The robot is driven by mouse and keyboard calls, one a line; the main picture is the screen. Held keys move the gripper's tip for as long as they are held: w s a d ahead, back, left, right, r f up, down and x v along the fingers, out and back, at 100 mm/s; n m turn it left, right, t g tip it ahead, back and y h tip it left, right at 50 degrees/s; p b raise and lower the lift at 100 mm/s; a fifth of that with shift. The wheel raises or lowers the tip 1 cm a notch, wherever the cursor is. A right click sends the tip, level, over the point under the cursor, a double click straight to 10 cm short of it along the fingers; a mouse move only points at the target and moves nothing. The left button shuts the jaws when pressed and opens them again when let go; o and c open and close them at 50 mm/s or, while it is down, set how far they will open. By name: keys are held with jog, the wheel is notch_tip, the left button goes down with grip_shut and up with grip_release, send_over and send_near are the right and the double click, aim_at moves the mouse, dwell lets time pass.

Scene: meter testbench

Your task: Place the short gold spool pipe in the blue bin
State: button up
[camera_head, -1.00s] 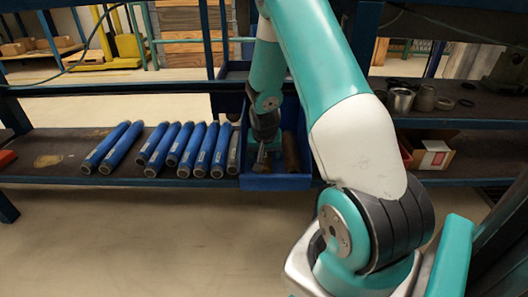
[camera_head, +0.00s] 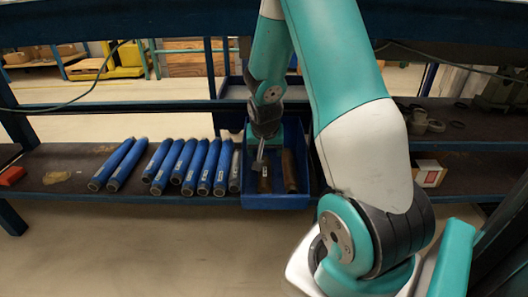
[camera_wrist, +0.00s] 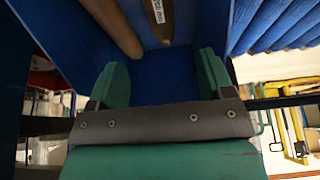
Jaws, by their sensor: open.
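The blue bin (camera_head: 277,200) stands on the lower shelf at the centre; its inner wall fills much of the wrist view (camera_wrist: 165,80). Two brownish-gold pipes lie in it. A labelled pipe (camera_head: 264,184) is on the left, partly hidden by my gripper, and shows at the top of the wrist view (camera_wrist: 158,22). A browner pipe (camera_head: 290,171) lies to its right, left of the labelled one in the wrist view (camera_wrist: 112,25). My gripper (camera_head: 260,163) is over the bin above the labelled pipe. Its fingers (camera_wrist: 162,78) are apart with nothing between them.
Several blue cylinders (camera_head: 185,165) lie side by side on the shelf left of the bin. A small cardboard box (camera_head: 429,174) and metal rings (camera_head: 418,121) are on the right. A shelf beam (camera_head: 110,109) runs behind, and the bench edge is overhead.

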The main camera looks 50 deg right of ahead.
jog(key=s+a+r+n+y, duration=0.1)
jog(key=a+r+n+y, duration=0.1)
jog(key=a+r, duration=0.35)
jog(key=a+r+n+y, duration=0.1)
jog(key=a+r+n, duration=0.1)
jog(key=a, duration=0.6)
jog(key=s+a+r+n+y, duration=0.1)
jog(key=a+r+n+y, duration=0.15)
jog(key=a, duration=0.45)
jog(key=s+a+r+n+g+y, duration=0.1)
jog(key=s+a+r+n, duration=0.3)
jog(key=s+a, duration=0.3)
jog(key=s+a+r+n+g+y, duration=0.1)
jog(key=s+a+r+n+g, duration=0.1)
jog(key=s+a+r+n, duration=0.2)
jog(key=s+a+n, duration=0.2)
jog(key=s+a, duration=0.2)
jog(key=s, duration=0.1)
jog(key=shift+s+r, duration=0.2)
jog(key=shift+r, duration=0.15)
